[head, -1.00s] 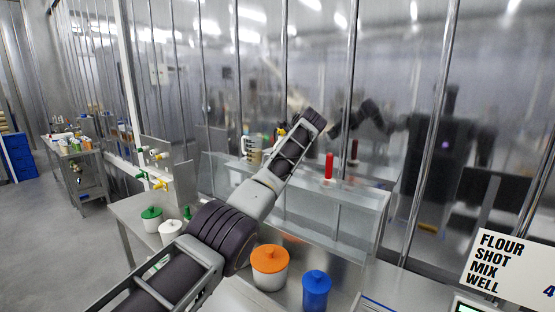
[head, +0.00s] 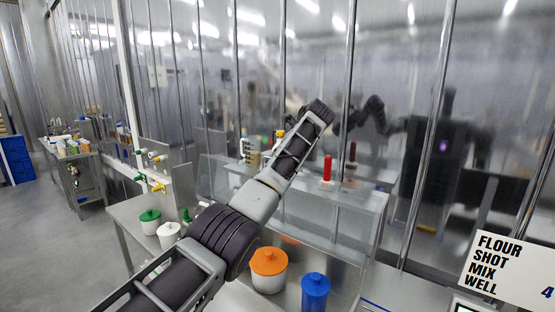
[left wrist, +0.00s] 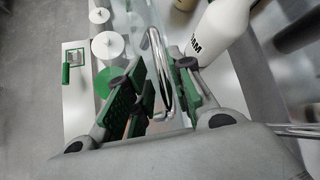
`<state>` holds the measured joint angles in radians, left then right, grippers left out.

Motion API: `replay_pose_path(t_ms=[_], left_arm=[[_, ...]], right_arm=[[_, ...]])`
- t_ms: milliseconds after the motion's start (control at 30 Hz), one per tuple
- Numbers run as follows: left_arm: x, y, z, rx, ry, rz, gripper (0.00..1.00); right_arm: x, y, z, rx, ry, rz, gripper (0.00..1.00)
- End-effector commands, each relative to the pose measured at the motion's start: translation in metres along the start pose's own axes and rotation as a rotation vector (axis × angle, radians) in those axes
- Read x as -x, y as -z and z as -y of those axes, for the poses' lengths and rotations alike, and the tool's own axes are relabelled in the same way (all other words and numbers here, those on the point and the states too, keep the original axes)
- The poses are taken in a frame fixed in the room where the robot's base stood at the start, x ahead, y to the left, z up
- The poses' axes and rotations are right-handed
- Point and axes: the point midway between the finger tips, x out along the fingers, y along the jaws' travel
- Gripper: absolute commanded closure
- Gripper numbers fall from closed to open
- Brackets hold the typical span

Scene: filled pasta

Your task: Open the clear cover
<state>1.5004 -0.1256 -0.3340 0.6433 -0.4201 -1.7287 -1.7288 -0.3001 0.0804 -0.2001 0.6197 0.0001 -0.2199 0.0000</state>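In the left wrist view, a shiny bent metal handle (left wrist: 158,72) stands between the two green-padded fingers of my left gripper (left wrist: 157,82). The fingers are apart, with visible gaps to the handle on at least one side; contact is hard to tell. The clear cover's edges are hard to make out around the handle. In the head view my left arm crosses the middle and reaches toward the steel counter by the back wall, and its gripper is hidden behind the arm. My right gripper does not show.
A white bottle (left wrist: 220,30) stands right of the handle. White lids (left wrist: 107,44) lie to its left. An orange-lidded pot (head: 269,271), a blue container (head: 316,291) and a green-lidded pot (head: 150,222) stand near my arm. A red bottle (head: 327,168) stands on the shelf.

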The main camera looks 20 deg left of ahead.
Motion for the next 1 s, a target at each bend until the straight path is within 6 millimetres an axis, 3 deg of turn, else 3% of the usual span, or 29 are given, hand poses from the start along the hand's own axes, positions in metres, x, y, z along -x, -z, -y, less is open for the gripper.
replay_pose_path(t_ms=[200,500,1000], left_arm=[[0.035,0.000,0.001,0.001,0.004,0.000,0.77],[0.069,0.000,0.001,0.001,0.003,0.001,0.77],[0.075,0.000,0.000,0.001,0.002,0.001,0.77]], right_arm=[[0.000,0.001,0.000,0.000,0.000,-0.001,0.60],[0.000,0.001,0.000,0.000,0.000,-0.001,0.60],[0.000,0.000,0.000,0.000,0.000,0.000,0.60]])
